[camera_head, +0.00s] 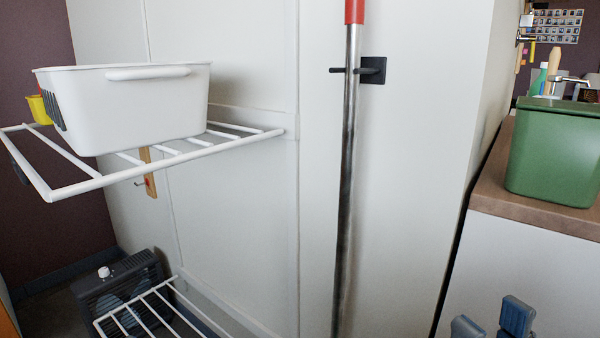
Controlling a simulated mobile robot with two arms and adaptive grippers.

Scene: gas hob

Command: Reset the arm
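My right gripper (490,318) shows at the bottom right edge of the head view. Its two blue-grey fingertips stand apart, with nothing seen between them, so it looks open. The rest of the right gripper and its arm are cut off by the bottom edge. It shows in front of the white cabinet front (553,275), below the wooden counter; whether it touches the cabinet cannot be told. My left gripper and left arm are not in view. No gas hob shows.
A white tub (140,115) sits on a white wire shelf (85,183) at left. A lower rack (150,312) and a dark heater-like unit (118,285) are below. A red-topped metal pole (346,180) hangs at a wall hook. A green bin (553,155) stands on the counter (490,190).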

